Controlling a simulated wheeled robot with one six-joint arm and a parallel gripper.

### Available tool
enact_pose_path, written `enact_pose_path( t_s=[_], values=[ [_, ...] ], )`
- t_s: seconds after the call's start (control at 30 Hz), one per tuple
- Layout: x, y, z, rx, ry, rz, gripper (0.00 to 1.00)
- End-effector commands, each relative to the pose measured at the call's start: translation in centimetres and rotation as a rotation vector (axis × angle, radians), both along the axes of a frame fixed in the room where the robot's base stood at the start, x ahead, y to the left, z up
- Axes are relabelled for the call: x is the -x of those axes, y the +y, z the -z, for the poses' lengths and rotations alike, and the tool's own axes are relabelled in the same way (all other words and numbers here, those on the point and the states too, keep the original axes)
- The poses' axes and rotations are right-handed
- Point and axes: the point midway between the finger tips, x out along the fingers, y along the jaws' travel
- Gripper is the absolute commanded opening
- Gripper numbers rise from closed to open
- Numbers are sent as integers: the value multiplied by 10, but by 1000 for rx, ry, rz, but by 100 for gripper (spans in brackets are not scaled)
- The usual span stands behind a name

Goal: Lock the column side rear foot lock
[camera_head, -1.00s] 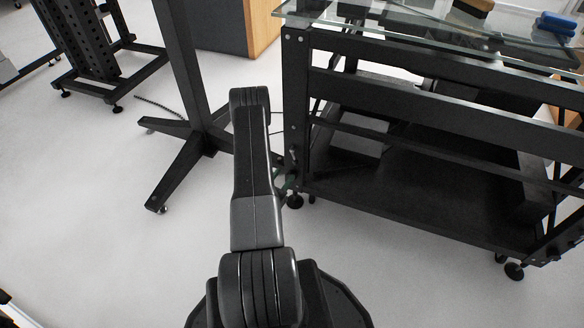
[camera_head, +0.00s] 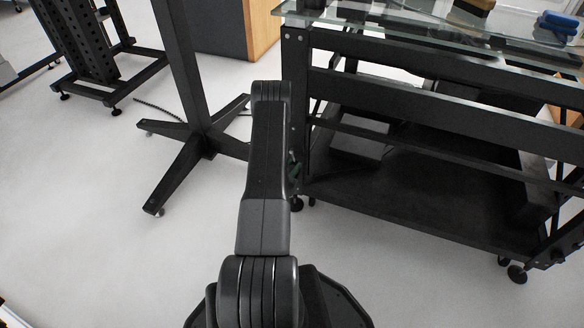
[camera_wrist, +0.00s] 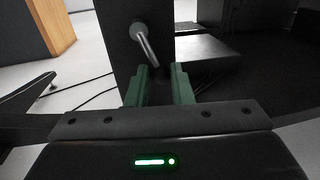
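A bent silver lever (camera_wrist: 145,42) sticks out from a black post (camera_wrist: 124,48) in the wrist view; it looks like the foot lock handle. My gripper (camera_wrist: 160,72) has two green fingers with a gap between them, and nothing is held. The lever's lower end is just beyond the fingertips, near the gap; I cannot tell whether they touch. In the head view, a little green of my gripper (camera_head: 295,171) shows beside the leg (camera_head: 296,90) of the black frame with the glass top. My arm hides most of the gripper there. A caster (camera_head: 297,204) stands below that leg.
A black column with splayed feet (camera_head: 205,140) stands left of my arm, close to the frame. The frame's lower shelf (camera_head: 430,205) is on the right. Dark cables (camera_wrist: 95,88) lie on the floor. Open floor (camera_head: 80,210) is at the left.

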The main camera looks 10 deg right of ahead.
Motion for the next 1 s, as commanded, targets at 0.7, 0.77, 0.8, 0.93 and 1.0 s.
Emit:
enact_pose_path(
  t_s=[0.7,0.77,0.8,0.93,1.0],
  values=[
    [-9,13,2,-286,-192,0,0],
    [-9,13,2,-286,-192,-1,0],
    [-9,13,2,-286,-192,-1,0],
    [-9,13,2,-286,-192,-1,0],
    [-9,13,2,-286,-192,-1,30]
  ],
)
